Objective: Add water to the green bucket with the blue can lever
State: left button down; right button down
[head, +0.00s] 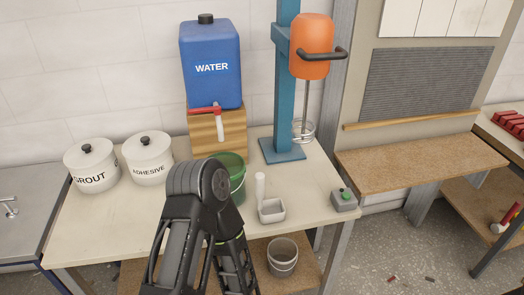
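The blue can (212,65), marked WATER, stands on a wooden block (219,133) on the table. Its red lever (203,110) points to the left above a white spout (220,127). No water stream shows. The green bucket (236,168) stands on the table in front of the block, below the spout and slightly to its right. One of my dark arms (198,190) rises from the bottom and covers the bucket's left and lower parts. Neither gripper's fingertips can be seen. The bucket's contents are hidden.
White GROUT (91,168) and ADHESIVE (148,161) pots stand left. An orange mixer (311,50) hangs on a blue stand (287,90) at right. A small tray (271,211) and a grey box with a green button (344,199) sit near the front edge. A grey bucket (282,262) is below.

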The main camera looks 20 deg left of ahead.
aim_at(217, 109)
jog(key=u, duration=1.15)
